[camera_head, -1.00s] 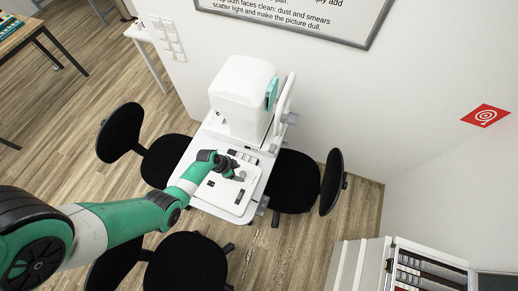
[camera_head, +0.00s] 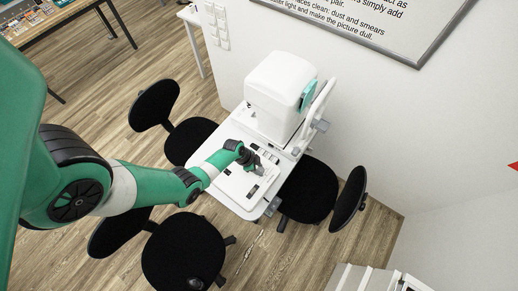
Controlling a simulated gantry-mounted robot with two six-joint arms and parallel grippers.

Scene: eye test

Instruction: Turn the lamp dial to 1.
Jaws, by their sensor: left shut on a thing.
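The white eye-test machine (camera_head: 281,92) stands on a small white table in the middle of the view. In front of it is a flat white control panel (camera_head: 234,188) with small dark and grey parts. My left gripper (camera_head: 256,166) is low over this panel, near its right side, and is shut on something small. The fingers and wrist cover what it holds, so I cannot tell whether that is the lamp dial. No dial mark or number can be read at this size. My right gripper is not in view.
Black stools surround the table: one at the upper left (camera_head: 155,105), one at the right (camera_head: 309,190), and one at the front (camera_head: 184,252). A wall with a framed sign (camera_head: 375,22) stands behind. A white cabinet (camera_head: 372,279) is at the bottom right.

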